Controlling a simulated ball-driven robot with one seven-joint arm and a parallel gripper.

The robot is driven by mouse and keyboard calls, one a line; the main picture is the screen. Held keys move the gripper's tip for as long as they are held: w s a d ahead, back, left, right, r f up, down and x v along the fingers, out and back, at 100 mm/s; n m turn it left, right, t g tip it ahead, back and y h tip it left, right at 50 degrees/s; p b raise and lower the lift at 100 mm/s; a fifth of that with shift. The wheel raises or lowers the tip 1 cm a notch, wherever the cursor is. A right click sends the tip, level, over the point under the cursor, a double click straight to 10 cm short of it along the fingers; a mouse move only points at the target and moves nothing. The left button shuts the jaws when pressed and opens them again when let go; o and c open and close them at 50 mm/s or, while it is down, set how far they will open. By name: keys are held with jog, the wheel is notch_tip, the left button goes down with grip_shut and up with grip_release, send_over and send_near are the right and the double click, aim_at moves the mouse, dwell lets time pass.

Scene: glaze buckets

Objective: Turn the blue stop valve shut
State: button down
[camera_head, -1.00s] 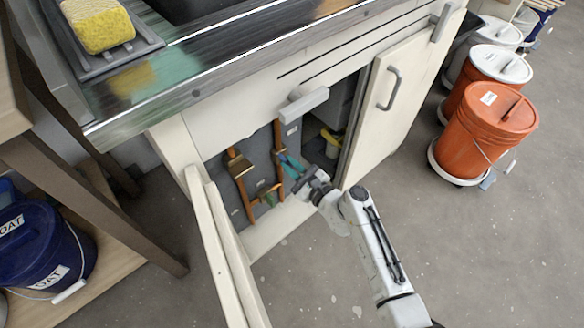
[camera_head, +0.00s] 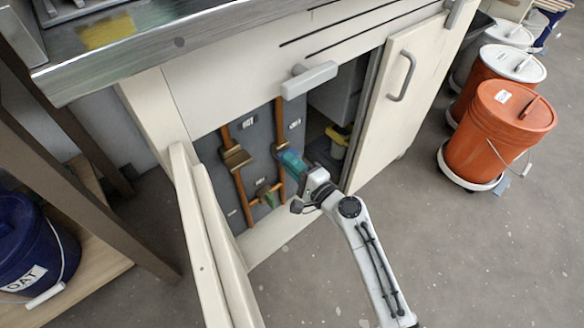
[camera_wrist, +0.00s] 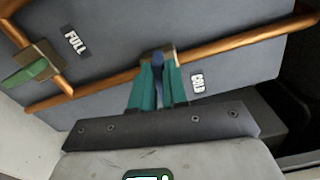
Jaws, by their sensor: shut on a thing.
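The blue stop valve's handle (camera_wrist: 158,74) shows as a narrow blue strip between the two teal fingers of my gripper (camera_wrist: 157,82) in the wrist view. The fingers are shut on it from both sides. Its brass body (camera_wrist: 158,54) sits on a copper pipe (camera_wrist: 225,48), beside a "COLD" label (camera_wrist: 197,82). In the head view my gripper (camera_head: 289,161) is inside the open cabinet at the right-hand copper pipe (camera_head: 280,125). There the fingers hide the handle.
A green-handled valve (camera_wrist: 30,73) sits on another pipe near a "FULL" label (camera_wrist: 75,41). A yellow-topped object (camera_head: 338,137) stands inside. Orange buckets (camera_head: 498,130) stand at the right.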

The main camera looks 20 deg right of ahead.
jog(key=shift+f+n+b, duration=0.2)
jog(key=shift+n+b, duration=0.35)
jog(key=shift+n, duration=0.35)
jog(key=c, duration=1.1)
grip_release()
jog(key=shift+c, duration=0.2)
jog(key=v, duration=1.1)
jog(key=shift+p, duration=0.4)
jog(key=shift+w+r, duration=0.1)
